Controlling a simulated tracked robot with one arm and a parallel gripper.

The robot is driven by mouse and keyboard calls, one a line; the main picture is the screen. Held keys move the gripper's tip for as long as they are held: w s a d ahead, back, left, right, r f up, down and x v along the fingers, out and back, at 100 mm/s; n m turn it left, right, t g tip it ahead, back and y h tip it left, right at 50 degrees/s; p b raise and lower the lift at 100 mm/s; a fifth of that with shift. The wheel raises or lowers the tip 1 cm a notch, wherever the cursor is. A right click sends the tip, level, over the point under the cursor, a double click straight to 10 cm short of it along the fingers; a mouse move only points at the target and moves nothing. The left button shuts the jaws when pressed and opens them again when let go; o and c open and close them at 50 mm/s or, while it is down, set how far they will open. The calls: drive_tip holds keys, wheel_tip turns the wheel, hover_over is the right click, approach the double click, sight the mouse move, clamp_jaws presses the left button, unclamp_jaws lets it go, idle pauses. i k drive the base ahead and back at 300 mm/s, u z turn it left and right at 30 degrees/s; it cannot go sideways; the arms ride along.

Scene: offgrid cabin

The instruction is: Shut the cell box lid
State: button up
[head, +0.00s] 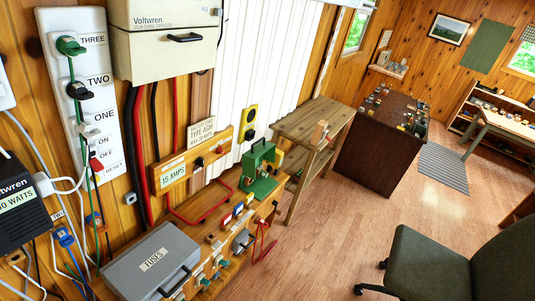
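A small green box (262,187) stands at the far end of the wooden bench along the left wall. A green upright part (262,155) with a dark handle rises from it and looks like a raised lid. No label reading "cell" is legible, so I cannot tell for certain that this is the cell box. A grey case (148,262) labelled FUSES lies on the near end of the bench with its lid down. A cream Voltwren box (168,45) with a black handle is on the wall, its front closed. My gripper is not in view.
Small switches and connectors (215,262) line the bench, with a red cable loop (263,243) at its front edge. A wooden stand (312,140) is beyond it. A dark green chair (425,262) is at lower right. Wooden floor (330,230) between is clear.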

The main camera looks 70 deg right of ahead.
sight(265, 150)
drive_tip(key=z, duration=2.65)
drive_tip(key=k, duration=0.85)
drive_tip(key=u, duration=0.85)
drive_tip(key=i, duration=1.05)
